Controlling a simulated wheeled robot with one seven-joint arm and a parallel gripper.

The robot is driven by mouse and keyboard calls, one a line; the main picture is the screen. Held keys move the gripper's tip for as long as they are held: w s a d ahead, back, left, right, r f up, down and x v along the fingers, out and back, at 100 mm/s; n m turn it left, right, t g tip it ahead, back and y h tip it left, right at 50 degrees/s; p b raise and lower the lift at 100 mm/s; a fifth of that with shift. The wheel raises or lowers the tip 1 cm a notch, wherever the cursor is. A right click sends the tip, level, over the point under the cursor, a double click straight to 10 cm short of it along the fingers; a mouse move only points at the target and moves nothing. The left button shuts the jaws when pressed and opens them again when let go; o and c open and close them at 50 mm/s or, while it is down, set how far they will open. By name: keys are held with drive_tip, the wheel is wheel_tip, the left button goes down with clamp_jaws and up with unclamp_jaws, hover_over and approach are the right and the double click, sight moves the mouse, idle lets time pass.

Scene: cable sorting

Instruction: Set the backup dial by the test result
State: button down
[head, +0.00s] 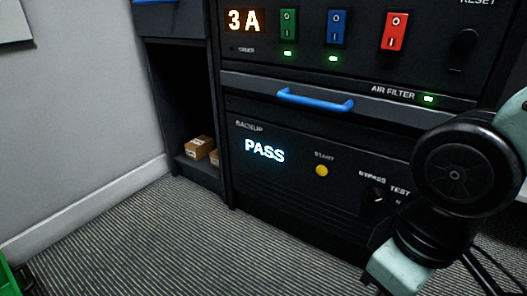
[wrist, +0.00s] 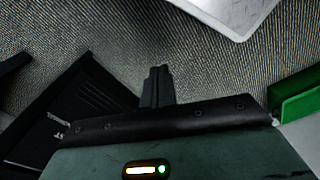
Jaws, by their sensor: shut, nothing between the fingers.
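The backup panel (head: 285,190) is the lower black front of the cabinet. Its display (head: 264,150) reads PASS in bright letters. A yellow START button (head: 321,170) is to the right of the display. The small black backup dial (head: 376,195) is further right, with BYPASS and TEST labels above and beside it. Another label there is partly hidden by my arm. The dial's pointer is too small to read surely. My gripper (wrist: 158,72) is shut and empty in the wrist view, above the striped floor. Its fingers do not show clearly in the head view.
Above are a 3 A display (head: 244,20), green (head: 288,24), blue (head: 337,29) and red (head: 395,31) switches, and a blue handle (head: 315,98) that sticks out. Cardboard boxes (head: 199,147) sit in the left recess. A green bin (head: 10,278) stands at lower left. The floor in front is clear.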

drive_tip(key=c, duration=0.9)
unclamp_jaws()
drive_tip(key=n+t+h+p, duration=1)
drive_tip(key=n+t+p, duration=0.65)
drive_tip(key=n, duration=0.75)
approach(374, 200)
drive_tip(key=shift+g+h, duration=0.3)
drive_tip(key=shift+g, duration=0.45)
drive_tip(key=b+x, duration=0.4)
drive_tip(key=x, duration=0.1)
drive_tip(key=b+x, duration=0.2)
drive_tip(key=shift+w+a+r, duration=0.15)
drive_tip(key=shift+w+r, duration=0.05)
drive_tip(key=shift+w, duration=0.15)
drive_tip(key=shift+w+d+r, duration=0.1)
drive_tip(key=shift+w+d, duration=0.15)
drive_tip(key=shift+w, duration=0.2)
